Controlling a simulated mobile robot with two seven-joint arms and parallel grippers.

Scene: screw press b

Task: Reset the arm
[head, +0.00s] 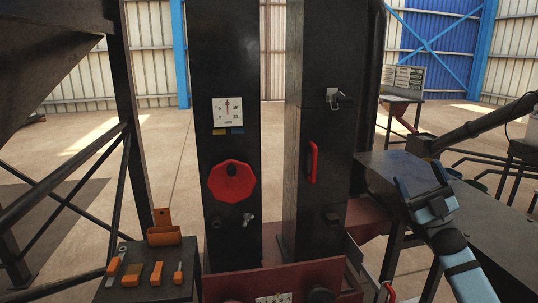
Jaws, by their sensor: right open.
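My right gripper (421,180) is at the right of the head view, its arm coming up from the lower right edge. Its two fingers are apart, with nothing visible between them. It appears in front of a dark flat surface to the right of the press; I cannot tell whether it touches it. The press has two black columns. The right column (305,220) carries a red handle (313,162) and a latch (335,98). My left gripper is not in view.
A small dark stand (150,290) at the lower left holds several orange-handled tools and an orange holder (163,236). A dark frame (118,75) fills the far left. A dark pipe (485,122) runs behind my right gripper. A dark red base (285,283) lies below the columns.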

